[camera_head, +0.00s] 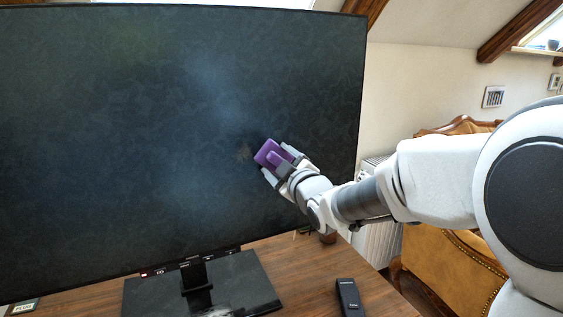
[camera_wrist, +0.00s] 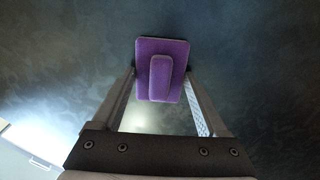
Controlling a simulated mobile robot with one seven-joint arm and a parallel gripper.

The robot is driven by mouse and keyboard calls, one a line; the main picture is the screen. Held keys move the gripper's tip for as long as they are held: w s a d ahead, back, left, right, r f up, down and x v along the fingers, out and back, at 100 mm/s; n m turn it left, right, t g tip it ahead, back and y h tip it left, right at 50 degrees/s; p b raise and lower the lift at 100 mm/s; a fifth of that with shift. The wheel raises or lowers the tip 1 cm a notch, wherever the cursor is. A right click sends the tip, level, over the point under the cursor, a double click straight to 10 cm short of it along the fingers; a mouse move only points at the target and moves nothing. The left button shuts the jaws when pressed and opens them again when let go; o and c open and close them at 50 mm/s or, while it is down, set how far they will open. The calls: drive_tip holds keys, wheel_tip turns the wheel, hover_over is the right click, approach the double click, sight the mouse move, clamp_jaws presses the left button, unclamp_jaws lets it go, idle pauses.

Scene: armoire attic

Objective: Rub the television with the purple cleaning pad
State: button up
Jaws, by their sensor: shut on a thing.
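The television (camera_head: 130,130) is a large dark screen on a black stand (camera_head: 205,288), with cloudy marks across it and a small brownish smudge (camera_head: 243,152) right of the middle. My gripper (camera_head: 277,166) is at the right half of the screen, shut on the purple cleaning pad (camera_head: 266,150). In the wrist view the pad (camera_wrist: 174,48) sits between the fingertips, with its raised handle (camera_wrist: 160,78) toward the camera. The pad is in front of the screen, just right of the smudge. I cannot tell whether it touches the screen.
The television stands on a wooden table (camera_head: 300,265). A black remote (camera_head: 350,297) lies at the table's front right. A brown leather chair (camera_head: 450,265) and a white radiator (camera_head: 378,240) are at the right.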

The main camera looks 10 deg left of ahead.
sight(232, 163)
drive_tip(key=shift+s+a, duration=0.9)
drive_tip(key=shift+a, duration=0.5)
drive_tip(key=shift+s+a, duration=0.95)
drive_tip(key=shift+a, duration=0.4)
drive_tip(key=shift+s+a, duration=0.9)
drive_tip(key=shift+a, duration=0.5)
drive_tip(key=v, duration=0.6)
drive_tip(key=shift+d, duration=0.15)
drive_tip(key=v, duration=0.2)
drive_tip(key=shift+s+d, duration=0.2)
drive_tip(key=shift+s, duration=0.15)
